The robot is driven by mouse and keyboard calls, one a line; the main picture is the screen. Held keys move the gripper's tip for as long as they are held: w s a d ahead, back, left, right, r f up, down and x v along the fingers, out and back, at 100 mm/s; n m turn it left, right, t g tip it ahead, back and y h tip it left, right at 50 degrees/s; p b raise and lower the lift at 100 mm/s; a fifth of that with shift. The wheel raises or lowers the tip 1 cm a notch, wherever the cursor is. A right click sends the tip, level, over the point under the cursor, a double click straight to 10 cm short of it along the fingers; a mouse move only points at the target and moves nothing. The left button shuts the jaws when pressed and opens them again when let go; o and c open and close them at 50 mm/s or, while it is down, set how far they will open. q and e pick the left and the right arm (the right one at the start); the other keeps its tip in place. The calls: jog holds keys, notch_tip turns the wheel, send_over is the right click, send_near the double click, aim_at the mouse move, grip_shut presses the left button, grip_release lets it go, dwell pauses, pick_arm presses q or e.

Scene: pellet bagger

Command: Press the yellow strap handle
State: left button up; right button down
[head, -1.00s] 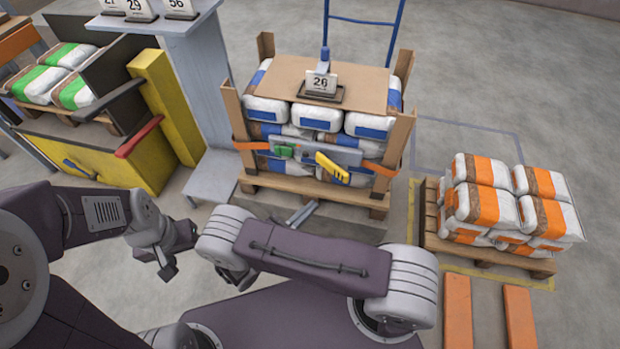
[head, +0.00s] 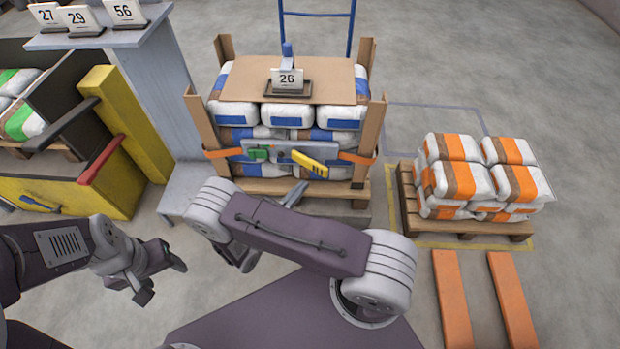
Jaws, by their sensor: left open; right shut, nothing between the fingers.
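The yellow strap handle (head: 310,164) slants down to the right on a grey tensioner bar (head: 281,150). The bar sits on the orange strap (head: 357,158) across the front of a stack of white and blue bags. A green part (head: 259,154) is at the bar's left. My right gripper (head: 293,193) is shut and empty, a little below and left of the handle in the picture, apart from it. My own arm link hides part of that gripper. My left gripper (head: 163,281) is open and empty at lower left, well away from the handle.
The bag stack stands on a wooden pallet (head: 330,188) between brown corner boards (head: 368,140). A red lever (head: 101,161) and a yellow machine post (head: 126,125) are at left. Orange-banded bags (head: 480,170) sit on a pallet at right. Clear floor lies between the pallets.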

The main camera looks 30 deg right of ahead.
aim_at(316, 170)
jog(key=b+x, duration=0.1)
jog(key=x, duration=0.4)
jog(key=shift+d, duration=0.1)
pick_arm(q)
jog(key=shift+f, duration=0.6)
jog(key=shift+r, duration=0.1)
pick_arm(e)
jog(key=shift+r, duration=0.1)
